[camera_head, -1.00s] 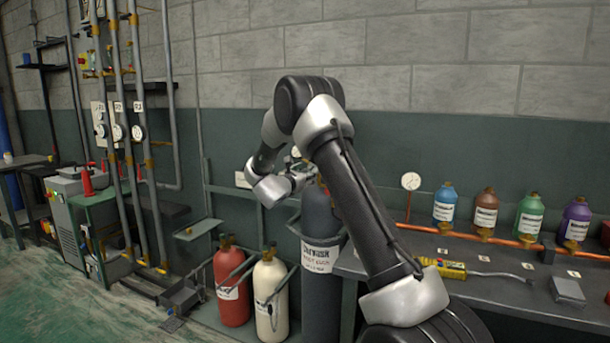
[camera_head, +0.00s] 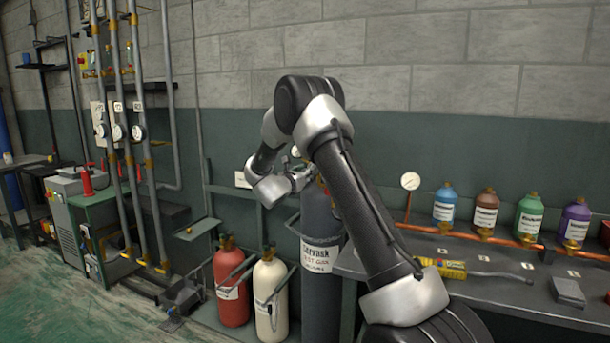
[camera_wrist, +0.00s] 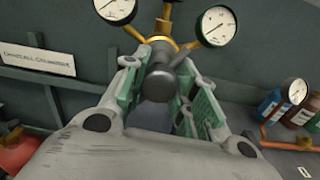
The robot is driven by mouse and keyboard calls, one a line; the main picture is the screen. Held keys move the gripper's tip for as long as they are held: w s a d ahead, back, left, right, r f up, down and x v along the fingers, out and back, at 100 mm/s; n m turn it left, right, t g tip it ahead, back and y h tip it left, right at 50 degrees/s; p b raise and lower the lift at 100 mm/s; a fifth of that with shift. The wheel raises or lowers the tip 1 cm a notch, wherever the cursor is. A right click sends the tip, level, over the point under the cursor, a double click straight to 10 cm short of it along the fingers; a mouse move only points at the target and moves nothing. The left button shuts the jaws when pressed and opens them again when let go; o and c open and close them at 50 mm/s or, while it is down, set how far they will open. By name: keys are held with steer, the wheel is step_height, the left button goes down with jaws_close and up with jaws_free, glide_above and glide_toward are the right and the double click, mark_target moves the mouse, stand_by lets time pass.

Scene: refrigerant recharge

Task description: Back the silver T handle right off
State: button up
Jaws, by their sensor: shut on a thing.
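The silver T handle (camera_wrist: 160,82) shows in the wrist view as a dull grey rounded piece in front of a brass regulator body (camera_wrist: 163,43). My gripper (camera_wrist: 159,74) is shut on it, with a green-padded finger on each side. The rest of the handle is hidden behind its near end and the fingers. Two white dial gauges (camera_wrist: 217,26) and (camera_wrist: 114,8) sit at either side of the brass body. In the head view my gripper (camera_head: 302,178) is at the top of the tall dark grey cylinder (camera_head: 320,225), and the handle cannot be made out.
A red cylinder (camera_head: 231,285) and a cream cylinder (camera_head: 269,300) stand left of the grey one. A wall lies close behind.

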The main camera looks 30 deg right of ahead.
steer(key=n, duration=0.7)
steer(key=shift+a, duration=0.1)
steer(key=n, duration=0.3)
steer(key=shift+w+n, duration=0.1)
steer(key=shift+n, duration=0.2)
steer(key=shift+c, duration=0.2)
steer(key=n, duration=0.3)
steer(key=shift+n, duration=0.3)
steer(key=n, duration=0.5)
steer(key=shift+f+n, duration=0.1)
steer(key=shift+n, duration=0.2)
steer(key=shift+o, duration=0.3)
steer(key=n, duration=0.4)
steer(key=shift+f, duration=0.1)
steer(key=shift+o, duration=0.8)
steer(key=shift+n, duration=0.9)
steer(key=shift+f, duration=0.15)
steer(key=o, duration=0.8)
steer(key=shift+o, duration=0.2)
